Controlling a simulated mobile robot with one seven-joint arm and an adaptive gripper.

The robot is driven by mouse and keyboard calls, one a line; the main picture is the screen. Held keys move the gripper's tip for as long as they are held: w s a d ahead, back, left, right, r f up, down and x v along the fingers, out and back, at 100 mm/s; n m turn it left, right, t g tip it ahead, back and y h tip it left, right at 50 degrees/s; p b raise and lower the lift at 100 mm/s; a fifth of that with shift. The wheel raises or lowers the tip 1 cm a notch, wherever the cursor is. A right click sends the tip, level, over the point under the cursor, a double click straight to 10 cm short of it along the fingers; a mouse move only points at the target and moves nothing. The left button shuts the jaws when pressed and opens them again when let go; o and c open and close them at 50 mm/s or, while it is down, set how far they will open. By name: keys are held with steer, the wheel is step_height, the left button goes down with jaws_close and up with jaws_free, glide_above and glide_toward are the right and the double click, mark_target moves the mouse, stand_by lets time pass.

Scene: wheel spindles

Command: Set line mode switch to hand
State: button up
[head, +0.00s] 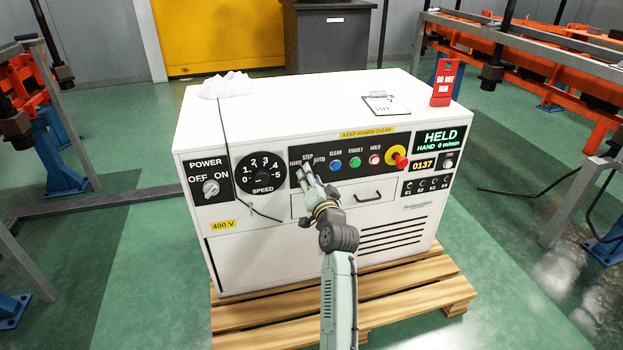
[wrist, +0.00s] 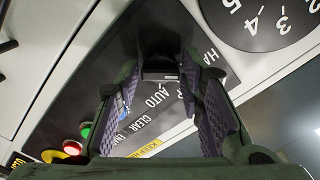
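The line mode switch, a dark knob (wrist: 161,70), sits on the black panel strip under the HAND, STEP and AUTO labels (head: 307,161). In the head view, my gripper (head: 306,174) is right at it and hides most of the knob. In the wrist view, my gripper's two padded fingers (wrist: 162,82) stand apart on either side of the knob, with only narrow gaps or none. Whether they touch it cannot be told. The knob's pointer direction is not clear. The green display (head: 441,141) reads HELD and HAND, 0 m/min.
Left of the switch are the speed dial (head: 259,173) and the power knob (head: 211,188). Right of it are blue (head: 336,165), green (head: 355,162) and red (head: 375,159) buttons and a red-topped yellow stop button (head: 397,156). A drawer handle (head: 368,197) lies below.

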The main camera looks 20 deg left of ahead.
steer(key=shift+o, duration=1.4)
steer(key=shift+r, duration=0.15)
step_height(320, 180, up, 10)
steer(key=shift+f, duration=0.1)
